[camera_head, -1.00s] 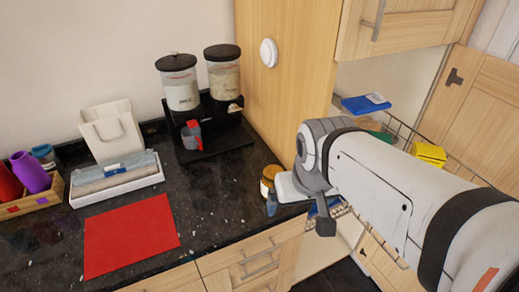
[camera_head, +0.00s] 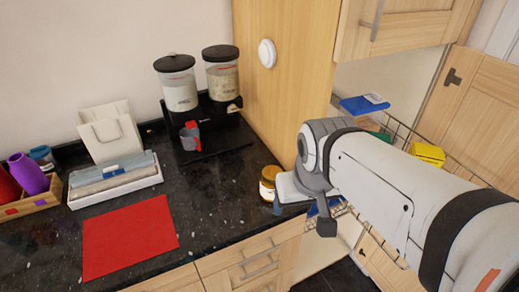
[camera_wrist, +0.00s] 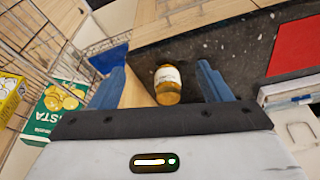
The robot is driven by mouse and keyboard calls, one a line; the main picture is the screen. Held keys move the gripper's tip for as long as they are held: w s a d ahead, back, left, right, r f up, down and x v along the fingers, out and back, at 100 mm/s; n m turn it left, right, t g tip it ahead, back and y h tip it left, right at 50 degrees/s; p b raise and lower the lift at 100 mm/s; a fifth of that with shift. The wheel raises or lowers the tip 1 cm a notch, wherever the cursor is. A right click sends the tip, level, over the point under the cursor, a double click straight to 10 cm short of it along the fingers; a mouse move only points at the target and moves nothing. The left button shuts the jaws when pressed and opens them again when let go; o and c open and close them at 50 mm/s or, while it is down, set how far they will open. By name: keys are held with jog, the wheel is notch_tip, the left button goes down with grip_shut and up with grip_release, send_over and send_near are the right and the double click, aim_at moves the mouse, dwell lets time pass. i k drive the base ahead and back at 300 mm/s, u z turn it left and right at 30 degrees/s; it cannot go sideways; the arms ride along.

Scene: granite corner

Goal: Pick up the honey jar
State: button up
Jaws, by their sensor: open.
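The honey jar (camera_head: 268,182) stands on the dark granite counter, near its right end beside the wooden cabinet side. It has an amber body, a pale label and a yellow-brown lid. My gripper (camera_head: 276,207) is just to the right and in front of it, partly hiding the jar in the head view. In the wrist view the jar (camera_wrist: 168,86) shows between the two blue fingers of my gripper (camera_wrist: 165,82), a little beyond their tips. The fingers are spread apart and hold nothing.
A red mat (camera_head: 130,238) lies on the counter at left. A black dispenser stand with two canisters (camera_head: 177,84) stands at the back. A wire rack (camera_wrist: 40,40) with a green pasta box (camera_wrist: 57,108) is beside the counter end. The counter left of the jar is clear.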

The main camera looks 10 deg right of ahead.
aim_at(269, 173)
jog(key=z, duration=1.2)
jog(key=k, duration=1.2)
jog(key=u, duration=0.95)
jog(key=i, duration=1)
jog(key=u, duration=0.05)
